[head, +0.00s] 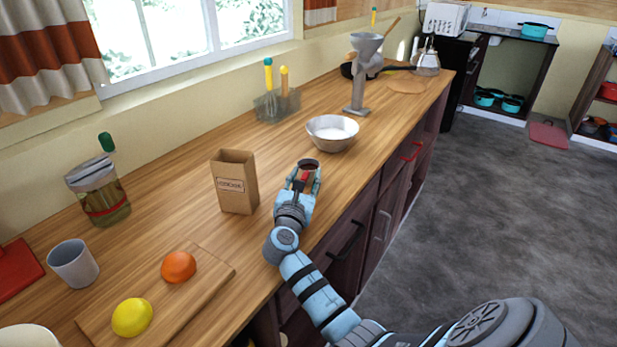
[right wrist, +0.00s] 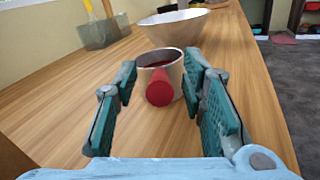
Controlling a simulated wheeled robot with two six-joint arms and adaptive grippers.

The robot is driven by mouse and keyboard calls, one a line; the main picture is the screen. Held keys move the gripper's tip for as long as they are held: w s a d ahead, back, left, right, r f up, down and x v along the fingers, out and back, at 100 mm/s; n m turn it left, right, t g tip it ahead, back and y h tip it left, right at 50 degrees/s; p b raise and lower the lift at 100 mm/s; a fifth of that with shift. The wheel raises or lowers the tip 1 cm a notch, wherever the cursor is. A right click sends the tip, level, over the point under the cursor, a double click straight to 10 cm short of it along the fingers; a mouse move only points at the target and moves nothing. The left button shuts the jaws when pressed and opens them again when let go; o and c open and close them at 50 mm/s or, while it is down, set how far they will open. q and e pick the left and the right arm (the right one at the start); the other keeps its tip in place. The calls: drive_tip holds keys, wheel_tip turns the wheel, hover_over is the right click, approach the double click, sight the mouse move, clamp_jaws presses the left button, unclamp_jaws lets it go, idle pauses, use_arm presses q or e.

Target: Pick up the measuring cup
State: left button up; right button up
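The measuring cup (right wrist: 161,68) is a small metal cup with a red handle. It stands upright on the wooden counter, and the rounded end of its handle faces my right wrist camera. In the head view, the cup (head: 309,163) shows just beyond my right gripper (head: 305,178). In the right wrist view, my right gripper (right wrist: 160,85) is open, with one teal finger on each side of the cup and handle. A narrow gap shows at the left finger; contact at the right finger is unclear. My left gripper is not in view.
A metal bowl (head: 332,133) stands just beyond the cup. A cardboard box (head: 234,184) stands to the left. A grinder (head: 360,80) and a clear utensil holder (head: 277,105) are farther back. A cutting board (head: 205,290) bears an orange and a lemon. The counter's edge is to the right.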

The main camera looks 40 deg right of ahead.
clamp_jaws()
drive_tip(key=shift+r, duration=0.1)
wheel_tip(320, 180, up, 11)
drive_tip(key=p, duration=0.5)
wheel_tip(320, 180, up, 5)
drive_tip(key=p, duration=0.7)
hover_over(305, 175)
drive_tip(key=shift+s+a, duration=0.1)
drive_tip(key=shift+a, duration=0.05)
